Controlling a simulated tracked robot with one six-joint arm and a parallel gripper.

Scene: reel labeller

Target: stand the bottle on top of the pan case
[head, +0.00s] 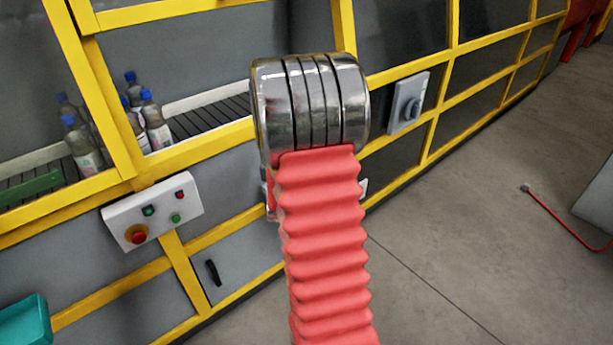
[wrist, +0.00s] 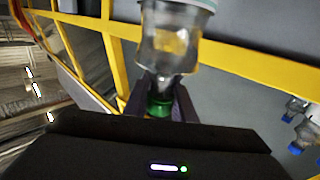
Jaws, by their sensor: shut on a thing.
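In the wrist view, my gripper (wrist: 158,97) is shut on a clear bottle (wrist: 172,42), with its dark fingers on either side of the narrow neck. A green cap or ring (wrist: 158,106) shows between the fingers. The bottle's wide end points toward the top of the picture, where a pale rim is cut off by the edge. In the head view, my arm hides the area in front of it, and neither the gripper nor the held bottle can be seen. I cannot make out the pan case in either view.
A yellow-framed grey machine (head: 225,150) fills the left and back. Several blue-capped bottles (head: 158,130) stand by its conveyor (head: 210,117). A white control box (head: 153,212) juts out. A teal object (head: 22,325) is at lower left. Floor (head: 450,240) is clear at right, except a red cable (head: 565,220).

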